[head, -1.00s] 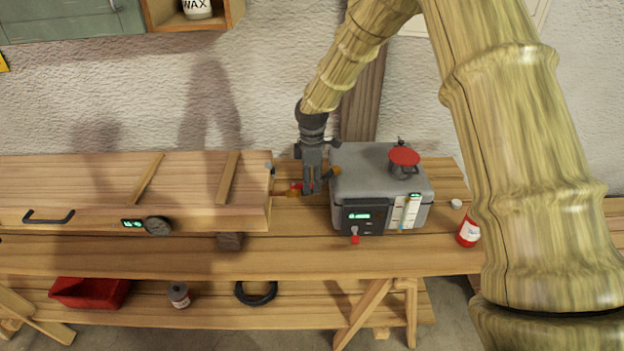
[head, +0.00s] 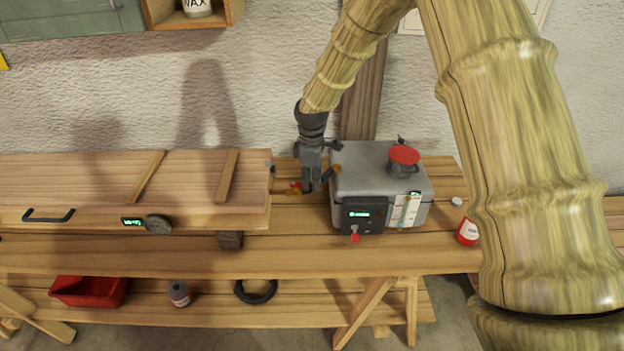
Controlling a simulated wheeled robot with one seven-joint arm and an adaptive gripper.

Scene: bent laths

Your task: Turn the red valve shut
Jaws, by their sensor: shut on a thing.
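The red valve (head: 294,186) sits on the short brass-coloured pipe between the long wooden box (head: 120,185) and the grey boiler (head: 375,178). Only a small red part of it shows, at the left of my gripper. My gripper (head: 311,188) points down from above into the gap between box and boiler, and is shut on the red valve. The fingers hide most of the valve, so its exact angle cannot be told.
The boiler stands close on the right of my gripper, with a red round cap (head: 404,156) on top and a red-tipped switch (head: 355,238) in front. A red-labelled bottle (head: 467,232) stands farther right. The bench (head: 330,258) is clear in front.

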